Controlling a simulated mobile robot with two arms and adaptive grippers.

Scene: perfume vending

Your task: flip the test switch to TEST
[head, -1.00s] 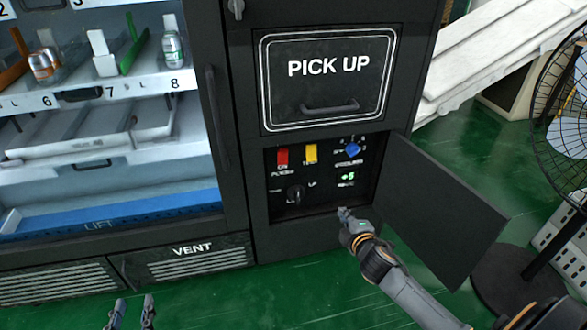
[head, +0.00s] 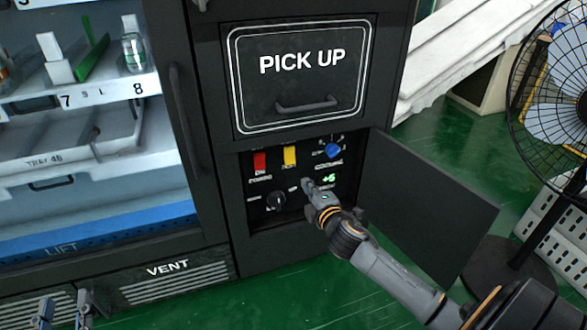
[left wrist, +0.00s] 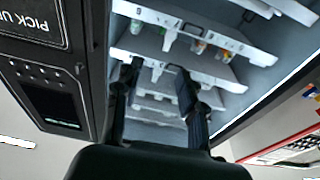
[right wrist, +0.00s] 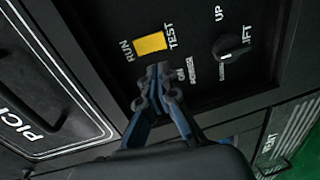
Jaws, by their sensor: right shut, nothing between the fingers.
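The yellow test switch (head: 290,155) is in the control panel behind the open door. In the right wrist view the yellow switch (right wrist: 150,43) lies between the words RUN and TEST. I cannot tell which side is pressed in. My right gripper (head: 308,184) is shut and empty in front of the panel, below and right of the switch in the head view. In the right wrist view its closed tips (right wrist: 159,70) sit just below the yellow switch, with contact not visible. My left gripper (head: 63,306) is open and empty, low at the left; its spread fingers (left wrist: 158,76) also show in the left wrist view.
The red power switch (head: 260,162), blue knob (head: 333,150), black lift knob (head: 275,201) and green display (head: 329,179) share the panel. A fan (head: 550,90) stands farther right. The pick-up flap (head: 300,80) is above.

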